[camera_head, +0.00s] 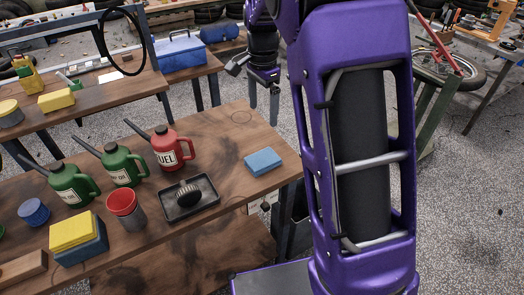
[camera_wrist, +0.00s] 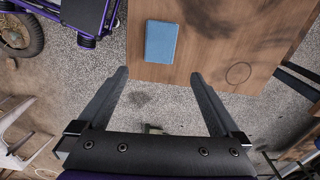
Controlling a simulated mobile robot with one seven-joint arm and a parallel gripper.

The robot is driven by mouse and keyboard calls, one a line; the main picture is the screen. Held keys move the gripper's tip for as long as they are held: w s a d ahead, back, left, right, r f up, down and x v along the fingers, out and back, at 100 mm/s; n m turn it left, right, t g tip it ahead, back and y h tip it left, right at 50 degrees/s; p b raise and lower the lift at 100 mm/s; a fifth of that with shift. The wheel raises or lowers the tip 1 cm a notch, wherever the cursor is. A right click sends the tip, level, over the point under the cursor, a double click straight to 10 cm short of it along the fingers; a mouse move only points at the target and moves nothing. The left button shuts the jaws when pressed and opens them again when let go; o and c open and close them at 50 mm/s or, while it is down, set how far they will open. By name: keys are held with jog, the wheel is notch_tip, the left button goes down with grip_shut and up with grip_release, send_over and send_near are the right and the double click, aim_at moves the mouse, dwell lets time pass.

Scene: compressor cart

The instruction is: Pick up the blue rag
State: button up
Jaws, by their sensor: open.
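The blue rag (camera_head: 263,161) is a flat folded rectangle lying on the wooden table (camera_head: 235,205), near its right edge. It also shows in the wrist view (camera_wrist: 161,42), at the top, close to the table's edge. My gripper (camera_wrist: 158,78) is open and empty, its two fingers spread apart. In the wrist view the rag lies beyond the fingertips, between their lines, and they do not touch it. In the head view my gripper (camera_head: 252,72) is at the top, past the rag and above the floor side of the table. Nothing hides the rag.
On the same table, a black tray (camera_head: 208,205) with a dark brush, a red fuel can (camera_head: 170,150), green cans (camera_head: 122,165) and a yellow-and-blue sponge stack (camera_head: 75,240) stand left of the rag. The table around the rag is clear.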

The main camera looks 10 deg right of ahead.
jog(key=b, duration=0.2)
send_over(263, 159)
notch_tip(263, 159, down, 12)
jog(key=shift+s+f, duration=0.15)
jog(key=shift+f, duration=0.05)
jog(key=shift+f+b, duration=0.45)
jog(key=shift+f, duration=2.2)
jog(key=c, duration=1.1)
jog(key=shift+r, duration=0.1)
notch_tip(263, 159, up, 10)
jog(key=p, duration=0.1)
jog(key=shift+p, duration=0.3)
